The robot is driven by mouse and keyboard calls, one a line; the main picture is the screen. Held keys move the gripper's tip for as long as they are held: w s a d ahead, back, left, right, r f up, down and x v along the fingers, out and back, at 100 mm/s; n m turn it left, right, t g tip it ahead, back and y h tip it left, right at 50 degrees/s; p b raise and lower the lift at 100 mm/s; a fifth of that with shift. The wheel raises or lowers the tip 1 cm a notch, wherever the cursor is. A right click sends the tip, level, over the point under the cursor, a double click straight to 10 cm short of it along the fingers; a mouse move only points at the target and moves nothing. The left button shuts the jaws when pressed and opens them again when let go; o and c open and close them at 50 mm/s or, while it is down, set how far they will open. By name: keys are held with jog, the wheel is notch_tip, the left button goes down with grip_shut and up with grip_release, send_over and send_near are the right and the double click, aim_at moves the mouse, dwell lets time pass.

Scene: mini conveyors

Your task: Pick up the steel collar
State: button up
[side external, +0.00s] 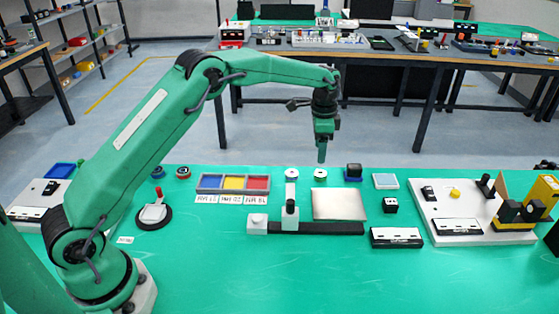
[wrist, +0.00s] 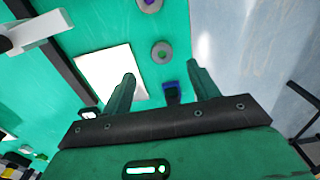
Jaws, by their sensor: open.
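A grey ring with an open centre, which looks like the steel collar (wrist: 155,56), lies flat on the green bench just beyond my fingertips in the wrist view. In the side view the collar (side external: 320,177) shows small, behind the silver plate. My gripper (wrist: 161,73) is open and empty, its two fingers apart. In the side view my gripper (side external: 321,157) points down and hangs above the bench near the collar, apart from it. A similar ring with a purple centre (wrist: 144,5) is at the top edge of the wrist view.
A silver plate (side external: 340,204) lies in front of the collar. A black block with a blue base (side external: 353,173) stands close to its right. The three-colour tray (side external: 232,193) is to the left. A white board with fixtures (side external: 460,215) is at right.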

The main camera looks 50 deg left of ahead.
aim_at(320, 173)
jog(key=shift+w+d+f, duration=0.1)
jog(key=shift+w+f, duration=0.05)
jog(key=shift+f, duration=1.95)
jog(key=shift+w+f, duration=0.15)
jog(key=shift+f, duration=1.95)
jog(key=c, duration=1.1)
jog(key=shift+r, duration=0.15)
jog(key=shift+r, duration=0.55)
jog(key=r, duration=0.3)
jog(key=shift+s+d+r, duration=0.1)
jog(key=shift+d, duration=0.15)
jog(key=s+d+r, duration=0.6)
jog(key=d, duration=0.3)
jog(key=shift+d+r, duration=0.2)
jog(key=shift+r, duration=0.05)
